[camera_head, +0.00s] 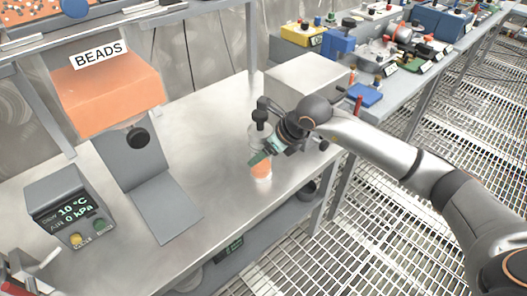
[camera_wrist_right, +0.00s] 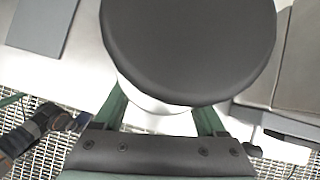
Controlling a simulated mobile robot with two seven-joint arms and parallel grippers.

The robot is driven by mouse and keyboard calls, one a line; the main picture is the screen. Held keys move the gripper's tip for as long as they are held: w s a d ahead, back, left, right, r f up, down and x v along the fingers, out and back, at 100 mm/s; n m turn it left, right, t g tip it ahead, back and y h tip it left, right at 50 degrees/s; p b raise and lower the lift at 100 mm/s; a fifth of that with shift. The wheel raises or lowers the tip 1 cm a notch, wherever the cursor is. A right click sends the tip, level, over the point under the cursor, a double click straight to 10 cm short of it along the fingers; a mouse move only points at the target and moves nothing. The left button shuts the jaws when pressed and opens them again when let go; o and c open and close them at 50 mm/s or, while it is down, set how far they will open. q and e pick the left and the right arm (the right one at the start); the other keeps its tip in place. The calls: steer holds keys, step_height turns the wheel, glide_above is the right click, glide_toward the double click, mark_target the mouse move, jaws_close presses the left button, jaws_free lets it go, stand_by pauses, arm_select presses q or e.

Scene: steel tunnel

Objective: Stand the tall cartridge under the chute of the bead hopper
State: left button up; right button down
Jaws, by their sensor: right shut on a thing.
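The tall cartridge (camera_head: 261,171) is a pale, upright cylinder with an orange lower part and a black top. My right gripper (camera_head: 265,152) is shut around its middle, near the table's front edge; whether its base touches the table I cannot tell. In the right wrist view the cartridge's round black cap (camera_wrist_right: 188,45) fills the top and hides much of the white body between the green fingers. The bead hopper (camera_head: 110,88) is an orange box labelled BEADS at left, with a black knob and grey chute plates below. My left arm seems to show at the right wrist view's left edge, its fingers unclear.
A grey display box (camera_head: 70,212) stands left of the chute plate (camera_head: 166,210). A large grey box (camera_head: 305,78) stands behind my right gripper. The steel tabletop (camera_head: 215,130) between cartridge and chute plate is clear. A side bench with coloured parts runs along the right.

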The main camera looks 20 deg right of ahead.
jaws_free()
steer(key=shift+f, duration=0.1)
